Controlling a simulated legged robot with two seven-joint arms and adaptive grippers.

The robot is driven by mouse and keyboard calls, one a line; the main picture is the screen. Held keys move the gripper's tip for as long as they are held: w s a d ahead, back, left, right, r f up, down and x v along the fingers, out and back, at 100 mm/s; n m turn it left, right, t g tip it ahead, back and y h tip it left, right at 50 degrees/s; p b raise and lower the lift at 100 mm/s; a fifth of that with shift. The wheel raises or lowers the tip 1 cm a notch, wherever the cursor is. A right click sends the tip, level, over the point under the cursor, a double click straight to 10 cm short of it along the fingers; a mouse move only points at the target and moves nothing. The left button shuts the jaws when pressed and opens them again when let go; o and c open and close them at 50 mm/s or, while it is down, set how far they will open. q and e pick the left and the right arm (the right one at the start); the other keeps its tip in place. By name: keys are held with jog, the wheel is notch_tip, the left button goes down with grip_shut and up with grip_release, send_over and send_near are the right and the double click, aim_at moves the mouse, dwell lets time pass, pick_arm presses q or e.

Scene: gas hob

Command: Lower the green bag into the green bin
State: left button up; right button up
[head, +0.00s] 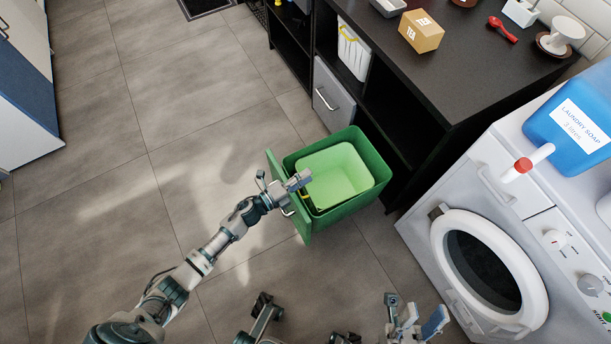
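No other green bag shows. My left gripper (303,190) is over the bin's left rim, beside the light green piece's left edge. I cannot tell whether its fingers are apart or touch that edge. My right gripper (412,314) is at the bottom, right of centre, apart from the bin, its fingers spread and empty.
A white washing machine (465,168) stands at the right, with a blue laundry soap bottle (570,128) on top. The tiled floor (90,190) at the left is clear.

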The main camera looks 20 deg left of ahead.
pick_arm(q)
jog(key=v, duration=1.1)
jog(key=shift+s+a, duration=0.15)
jog(key=shift+s, duration=0.1)
jog(key=shift+f, duration=0.1)
